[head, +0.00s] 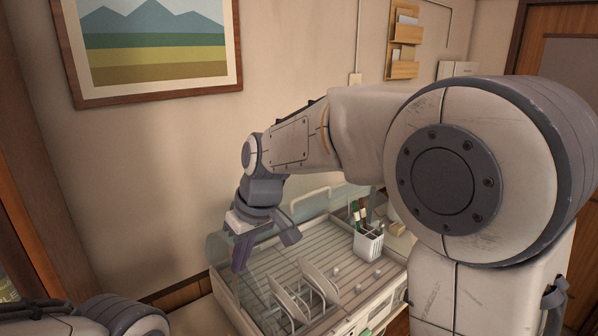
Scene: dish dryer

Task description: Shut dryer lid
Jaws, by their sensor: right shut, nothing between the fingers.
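The dish dryer (262,262) is a pale box on the counter, with a ribbed rack inside. Its clear lid (340,200) is raised, standing along the back, with a light handle (311,196) on it. A curved clear side panel (219,244) shows at the left end. My right gripper (242,256) is shut and empty, pointing down at the dryer's left end, in front of the clear panel. I cannot tell whether it touches the panel. My left gripper is out of view; only part of my left arm shows at the bottom left.
White plates (318,278) stand in the rack at the front. A white utensil cup (368,244) with several utensils stands at the rack's right. The wall is close behind the dryer, with a framed picture (150,90) and a wooden letter holder (404,45) on it.

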